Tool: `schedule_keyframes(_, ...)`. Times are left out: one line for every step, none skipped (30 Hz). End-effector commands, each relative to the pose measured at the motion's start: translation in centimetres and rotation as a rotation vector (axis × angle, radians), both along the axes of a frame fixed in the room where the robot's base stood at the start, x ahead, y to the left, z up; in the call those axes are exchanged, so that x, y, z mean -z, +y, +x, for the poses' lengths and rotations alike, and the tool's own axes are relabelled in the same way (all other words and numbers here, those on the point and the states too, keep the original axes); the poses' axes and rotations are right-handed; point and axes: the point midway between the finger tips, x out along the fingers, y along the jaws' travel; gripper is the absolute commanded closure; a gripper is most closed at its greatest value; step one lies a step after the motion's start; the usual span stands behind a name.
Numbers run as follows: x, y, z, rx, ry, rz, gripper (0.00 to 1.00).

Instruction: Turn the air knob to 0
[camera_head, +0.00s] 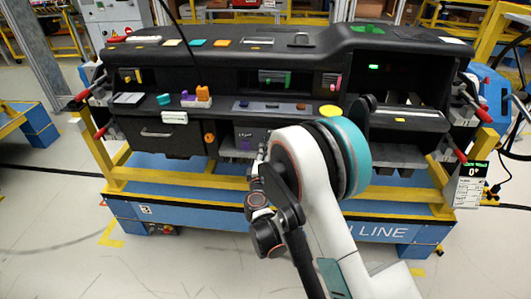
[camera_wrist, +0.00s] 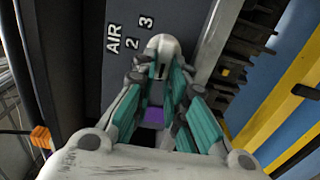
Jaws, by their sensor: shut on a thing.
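The air knob (camera_wrist: 163,45) is a pale grey, rounded knob on a dark panel marked AIR (camera_wrist: 112,40). The digits 2 and 3 show to the left of and above the knob; a 0 mark is not visible. My gripper (camera_wrist: 160,76) has its two teal-padded fingers on either side of the knob, shut on it. In the head view my gripper (camera_head: 262,153) is small and partly hidden by my arm, at the lower middle of the dashboard. The knob cannot be made out there.
The black dashboard (camera_head: 215,58) stands on a blue and yellow frame (camera_head: 200,181). A purple patch (camera_wrist: 153,115) shows between my fingers. An orange piece (camera_wrist: 41,137) is at the lower left. A yellow bar (camera_wrist: 290,90) runs along the right. Red-handled clamps flank the dashboard.

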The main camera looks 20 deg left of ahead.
Motion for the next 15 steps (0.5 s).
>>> schedule_keyframes(0.10, 0.10, -0.14, -0.003, 0.001, -0.001, 1.00)
schedule_keyframes(0.10, 0.10, -0.14, -0.003, 0.001, -0.001, 1.00)
schedule_keyframes(0.10, 0.10, -0.14, -0.003, 0.001, -0.001, 1.00)
schedule_keyframes(0.10, 0.10, -0.14, -0.003, 0.001, -0.001, 1.00)
schedule_keyframes(0.10, 0.10, -0.14, -0.003, 0.001, -0.001, 1.00)
schedule_keyframes(0.10, 0.10, -0.14, -0.003, 0.001, -0.001, 1.00)
schedule_keyframes(0.10, 0.10, -0.15, -0.003, 0.001, -0.001, 1.00)
schedule_keyframes(0.11, 0.10, -0.15, -0.003, 0.001, -0.001, 1.00)
schedule_keyframes(0.11, 0.10, -0.15, -0.003, 0.001, -0.001, 1.00)
schedule_keyframes(0.11, 0.10, -0.15, -0.003, 0.001, 0.000, 0.85)
schedule_keyframes(0.11, 0.10, -0.15, -0.003, 0.001, 0.000, 0.78)
schedule_keyframes(0.10, 0.10, -0.14, -0.002, 0.001, 0.000, 0.69)
schedule_keyframes(0.09, 0.09, -0.12, -0.002, 0.000, 0.000, 0.67)
schedule_keyframes(0.09, 0.08, -0.11, -0.002, 0.000, 0.000, 0.67)
schedule_keyframes(0.08, 0.07, -0.10, -0.002, 0.000, 0.000, 0.67)
